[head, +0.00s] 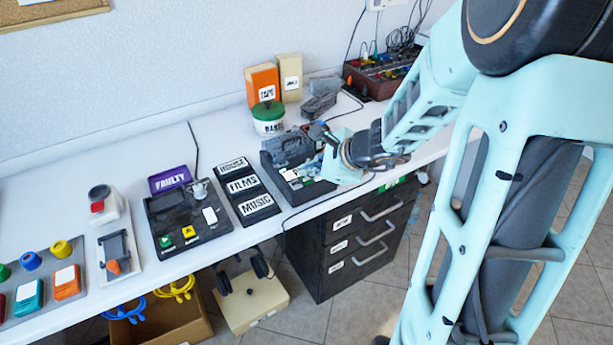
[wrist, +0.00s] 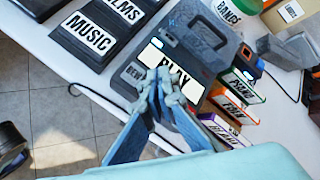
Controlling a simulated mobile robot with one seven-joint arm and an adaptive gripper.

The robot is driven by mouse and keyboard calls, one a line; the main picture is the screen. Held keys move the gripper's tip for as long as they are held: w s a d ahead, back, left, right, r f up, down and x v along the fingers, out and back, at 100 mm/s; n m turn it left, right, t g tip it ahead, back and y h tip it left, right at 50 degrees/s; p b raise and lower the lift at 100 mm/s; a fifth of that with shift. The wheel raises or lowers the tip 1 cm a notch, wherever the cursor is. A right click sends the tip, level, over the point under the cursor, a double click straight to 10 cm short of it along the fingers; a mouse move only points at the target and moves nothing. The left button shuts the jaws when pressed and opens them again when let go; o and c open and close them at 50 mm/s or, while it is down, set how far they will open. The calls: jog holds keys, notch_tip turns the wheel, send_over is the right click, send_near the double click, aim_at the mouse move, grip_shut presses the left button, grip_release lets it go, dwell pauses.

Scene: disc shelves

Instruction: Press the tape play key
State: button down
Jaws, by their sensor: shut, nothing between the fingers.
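The dark grey tape player (head: 282,153) with a carry handle stands on the white counter; it also fills the middle of the wrist view (wrist: 200,42). My gripper (head: 318,168) is over the near right part of the player. In the wrist view my gripper's fingers (wrist: 160,84) are shut and empty, with the tips over the PLAY label, hiding part of it. I cannot tell whether the tips touch the key.
Black disc holders marked HOUSE, FILMS and MUSIC (head: 243,187) stand left of the player. A green-lidded tub (head: 268,120) and upright boxes (head: 262,82) stand behind. Labelled cases (wrist: 238,87) lie close beside the player. A cable (head: 305,208) runs along the counter's front.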

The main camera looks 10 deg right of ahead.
aim_at(308, 180)
jog(key=shift+r, duration=0.3)
notch_tip(308, 180, up, 5)
jog(key=p, duration=0.4)
jog(key=shift+f, duration=0.1)
dwell(0.8)
